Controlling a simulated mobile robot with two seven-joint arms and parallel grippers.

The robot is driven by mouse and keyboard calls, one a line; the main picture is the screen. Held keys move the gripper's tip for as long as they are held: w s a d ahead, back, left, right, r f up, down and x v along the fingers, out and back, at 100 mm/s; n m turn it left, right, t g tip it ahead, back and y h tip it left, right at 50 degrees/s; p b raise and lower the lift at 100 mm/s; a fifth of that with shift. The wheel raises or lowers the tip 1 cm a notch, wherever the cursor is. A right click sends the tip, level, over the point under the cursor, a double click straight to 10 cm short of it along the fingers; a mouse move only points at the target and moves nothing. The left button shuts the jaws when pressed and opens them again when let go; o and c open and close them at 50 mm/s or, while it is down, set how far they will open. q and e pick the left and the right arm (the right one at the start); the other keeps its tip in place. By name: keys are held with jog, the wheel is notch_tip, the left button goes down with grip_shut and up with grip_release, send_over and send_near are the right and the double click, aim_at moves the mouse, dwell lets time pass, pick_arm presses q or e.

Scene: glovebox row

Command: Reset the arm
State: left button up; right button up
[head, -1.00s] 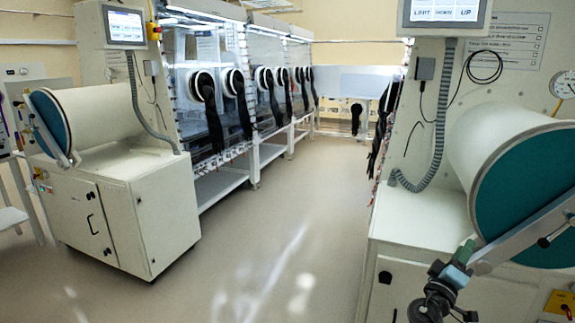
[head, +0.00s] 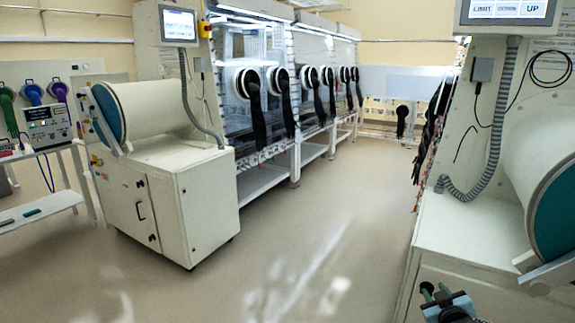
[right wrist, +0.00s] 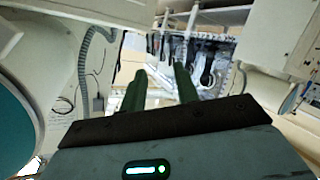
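My right gripper (head: 435,291) shows at the bottom right of the head view, in front of the white cabinet on the right. In the right wrist view its two dark green fingers (right wrist: 158,88) stand apart with a gap between them, and nothing is held. The glovebox row shows blurred beyond the fingertips there. My left gripper is in neither view.
A white cabinet with a teal-ended cylinder (head: 556,215) stands close at the right, near my right gripper. A similar cabinet (head: 190,205) stands at the left, beside a white cart (head: 60,207). The glovebox row (head: 300,85) runs back. The floor (head: 310,230) between is clear.

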jog(key=s+a+f+g+y, duration=0.2)
jog(key=s+a+f, duration=0.4)
jog(key=s+f, duration=0.4)
jog(key=s+a+f+g+y, duration=0.1)
jog(key=s+a+f, duration=0.6)
jog(key=s, duration=0.5)
jog(key=s+a+f+g, duration=0.1)
jog(key=s+a, duration=0.2)
jog(key=s, duration=0.8)
jog(key=s+a+f+m+g+y, duration=0.1)
jog(key=s+a+f+g, duration=0.1)
jog(key=s, duration=1)
jog(key=shift+s+a+y, duration=0.25)
jog(key=shift+a+y, duration=0.05)
jog(key=shift+a, duration=0.55)
jog(key=shift+f, duration=0.1)
